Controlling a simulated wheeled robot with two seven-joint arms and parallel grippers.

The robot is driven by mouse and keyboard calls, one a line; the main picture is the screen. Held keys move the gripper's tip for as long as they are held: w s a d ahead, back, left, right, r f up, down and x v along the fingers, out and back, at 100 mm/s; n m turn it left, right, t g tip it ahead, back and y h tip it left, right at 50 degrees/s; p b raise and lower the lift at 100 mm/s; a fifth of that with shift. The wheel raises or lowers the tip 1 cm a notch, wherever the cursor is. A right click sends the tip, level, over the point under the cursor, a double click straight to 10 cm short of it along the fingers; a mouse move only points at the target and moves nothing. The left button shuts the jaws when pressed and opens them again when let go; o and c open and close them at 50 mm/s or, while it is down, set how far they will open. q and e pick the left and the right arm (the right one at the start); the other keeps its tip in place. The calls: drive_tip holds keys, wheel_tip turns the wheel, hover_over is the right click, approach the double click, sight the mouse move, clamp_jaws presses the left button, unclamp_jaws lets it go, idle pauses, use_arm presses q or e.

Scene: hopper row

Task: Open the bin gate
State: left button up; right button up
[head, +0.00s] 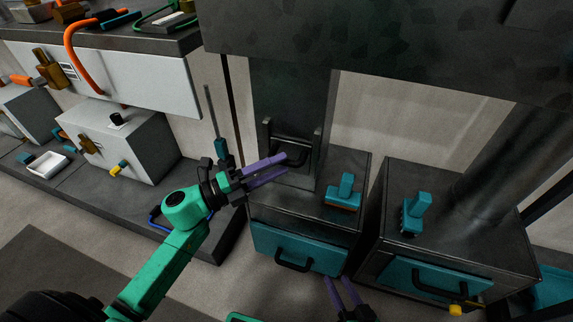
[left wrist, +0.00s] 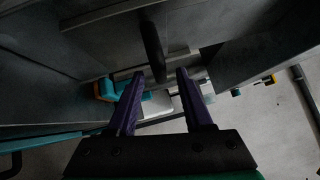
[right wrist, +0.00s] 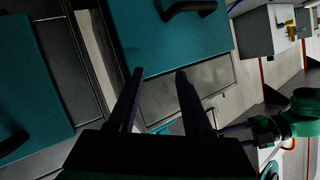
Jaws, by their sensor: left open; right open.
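A dark chute (head: 290,95) comes down onto a bin with a teal front panel (head: 300,249). A gate frame with a black bar handle (head: 291,156) sits low on the chute. My left gripper (head: 282,166) is open at this handle, its purple fingers pointing right. In the left wrist view the dark bar (left wrist: 153,50) reaches between the open fingertips (left wrist: 157,76); contact cannot be told. My right gripper (head: 340,284) is open and empty, low in front of the bin. In the right wrist view its fingertips (right wrist: 159,74) are below the teal panel (right wrist: 165,38).
A teal lever block (head: 345,190) stands on the bin top beside the chute. A second bin (head: 440,225) with its own teal lever (head: 416,211) and pipe stands to the right. Grey cabinets (head: 120,140) and a low platform are at left. Floor is open in front.

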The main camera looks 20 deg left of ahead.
use_arm(q)
drive_tip(key=shift+x, duration=1.45)
clamp_jaws()
drive_tip(key=shift+r, duration=0.1)
